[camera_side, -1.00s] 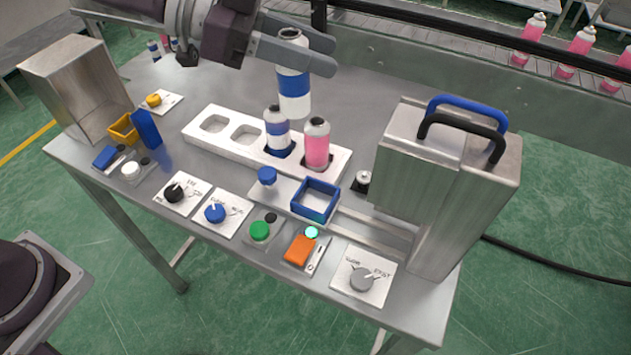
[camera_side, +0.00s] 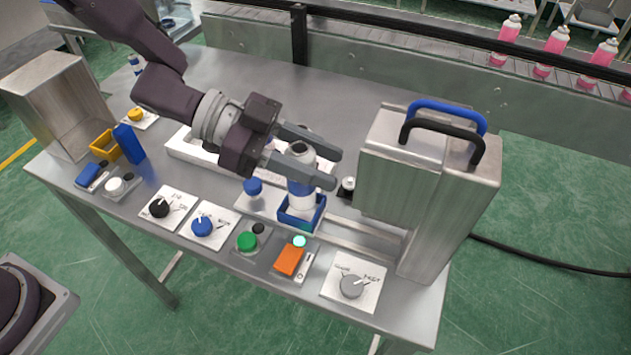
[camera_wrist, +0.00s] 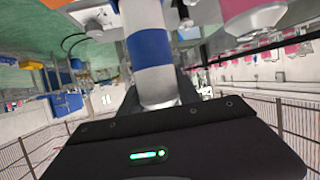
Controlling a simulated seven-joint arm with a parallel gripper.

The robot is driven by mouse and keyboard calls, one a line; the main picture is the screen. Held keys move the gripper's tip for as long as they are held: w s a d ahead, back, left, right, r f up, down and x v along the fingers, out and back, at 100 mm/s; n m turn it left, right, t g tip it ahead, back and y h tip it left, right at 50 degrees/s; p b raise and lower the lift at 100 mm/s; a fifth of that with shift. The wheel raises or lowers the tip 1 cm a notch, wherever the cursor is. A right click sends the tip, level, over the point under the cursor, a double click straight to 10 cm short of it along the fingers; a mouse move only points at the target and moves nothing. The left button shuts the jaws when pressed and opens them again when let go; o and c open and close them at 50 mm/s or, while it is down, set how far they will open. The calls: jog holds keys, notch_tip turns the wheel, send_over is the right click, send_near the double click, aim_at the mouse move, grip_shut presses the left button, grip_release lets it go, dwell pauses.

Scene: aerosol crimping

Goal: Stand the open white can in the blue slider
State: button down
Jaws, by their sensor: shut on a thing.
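The open white can (camera_side: 300,188) with a blue band is upright between the fingers of my gripper (camera_side: 325,168), which is shut on its upper part. The can's lower end is inside the blue slider (camera_side: 287,218), a square open frame, and the front wall hides its base. I cannot tell whether it rests on the slider's floor. In the wrist view the can (camera_wrist: 150,47) stands in front of the gripper body, its blue band and white wall showing.
The steel crimping machine (camera_side: 395,190) with blue and black handles stands just right of the slider. A blue knob (camera_side: 252,187) is close on the left. Dials and buttons line the front edge. My arm mostly hides the white rack (camera_side: 185,148) behind.

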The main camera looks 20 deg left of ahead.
notch_tip(320, 180, down, 3)
jog(key=shift+f, duration=0.2)
jog(key=shift+f, duration=0.1)
jog(key=c, duration=0.9)
grip_release()
jog(key=shift+o, duration=0.2)
jog(key=v, duration=1.2)
